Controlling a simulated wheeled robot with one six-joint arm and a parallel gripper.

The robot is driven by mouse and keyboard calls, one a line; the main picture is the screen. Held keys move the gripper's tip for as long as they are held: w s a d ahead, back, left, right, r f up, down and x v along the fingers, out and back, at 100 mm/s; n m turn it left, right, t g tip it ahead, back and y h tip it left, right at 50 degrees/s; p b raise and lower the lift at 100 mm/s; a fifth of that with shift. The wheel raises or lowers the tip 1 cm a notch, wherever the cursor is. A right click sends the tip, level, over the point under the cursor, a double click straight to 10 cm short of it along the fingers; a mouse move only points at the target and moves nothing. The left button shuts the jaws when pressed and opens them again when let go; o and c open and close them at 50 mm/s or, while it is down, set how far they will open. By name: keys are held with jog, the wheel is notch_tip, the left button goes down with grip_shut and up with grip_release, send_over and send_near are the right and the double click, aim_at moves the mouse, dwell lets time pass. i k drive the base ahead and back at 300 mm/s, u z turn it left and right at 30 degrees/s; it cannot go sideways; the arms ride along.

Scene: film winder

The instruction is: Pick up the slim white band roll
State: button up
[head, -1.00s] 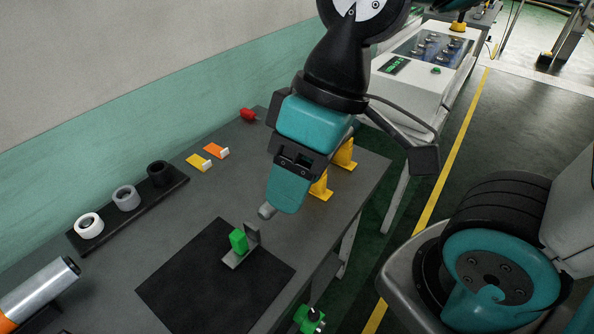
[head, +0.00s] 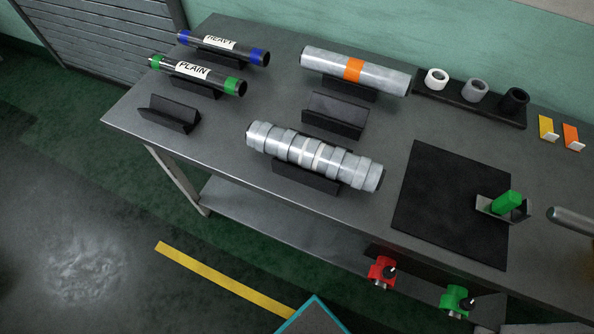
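A small white roll (head: 437,79) with a dark hole lies at the left end of a long black tray (head: 462,98), near the back wall. It looks low and ring-shaped, the only plain white roll on the tray. A grey roll (head: 475,91) and a black roll (head: 514,100) sit to its right in the same tray. Nothing touches the white roll from above. Only a grey rod-like tip (head: 573,220) shows at the right edge, apparently part of my arm, well right of and nearer than the white roll. My gripper's fingers cannot be made out.
A silver roll with an orange band (head: 354,70) and a ridged silver roll (head: 315,155) rest on black cradles. Labelled tubes (head: 193,72) lie at left. A dark mat (head: 445,200) carries a bracket with a green block (head: 506,202). An empty cradle (head: 335,116) stands between the rolls.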

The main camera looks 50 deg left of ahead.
aim_at(361, 173)
jog(key=k, duration=0.9)
jog(key=u, duration=0.5)
jog(key=i, duration=0.8)
jog(key=u, duration=0.75)
jog(key=k, duration=1.2)
jog(key=u, duration=0.95)
jog(key=i, duration=1.3)
jog(key=z, duration=0.35)
